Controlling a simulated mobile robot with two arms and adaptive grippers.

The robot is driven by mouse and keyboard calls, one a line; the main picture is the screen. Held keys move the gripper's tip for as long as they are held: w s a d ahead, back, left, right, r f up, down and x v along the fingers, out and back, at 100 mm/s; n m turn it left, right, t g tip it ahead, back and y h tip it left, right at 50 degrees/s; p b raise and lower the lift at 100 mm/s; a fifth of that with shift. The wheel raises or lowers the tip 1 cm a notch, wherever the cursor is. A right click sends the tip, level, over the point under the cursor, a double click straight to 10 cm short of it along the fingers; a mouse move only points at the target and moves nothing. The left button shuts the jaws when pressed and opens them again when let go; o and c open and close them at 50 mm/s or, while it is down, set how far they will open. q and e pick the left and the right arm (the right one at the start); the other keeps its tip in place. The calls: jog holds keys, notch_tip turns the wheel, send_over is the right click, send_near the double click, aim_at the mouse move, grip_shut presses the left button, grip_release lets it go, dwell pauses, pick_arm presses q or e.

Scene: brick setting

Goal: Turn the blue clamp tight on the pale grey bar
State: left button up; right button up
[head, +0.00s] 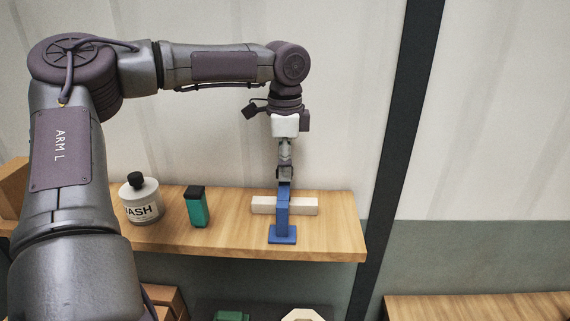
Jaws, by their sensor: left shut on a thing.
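The blue clamp (282,219) stands upright on the wooden shelf, its flat blue foot toward the front edge. The pale grey bar (303,206) lies level behind the clamp's blue upright and shows on both sides of it. My left gripper (284,180) points straight down from above and is shut on the top of the clamp. The fingers hide part of the clamp's top. How tightly the clamp sits on the bar cannot be told. My right gripper is not in view.
On the wooden shelf (340,240), a white bottle with a black cap (141,200) and a green container with a dark lid (196,207) stand left of the clamp. A dark post (396,150) rises at the shelf's right end. Boxes and other items sit below.

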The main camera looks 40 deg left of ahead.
pick_arm(q)
jog(key=shift+w+r+m, duration=0.1)
jog(key=shift+m, duration=1.5)
jog(key=o, duration=1.1)
jog(key=shift+o, duration=0.2)
notch_tip(320, 180, up, 12)
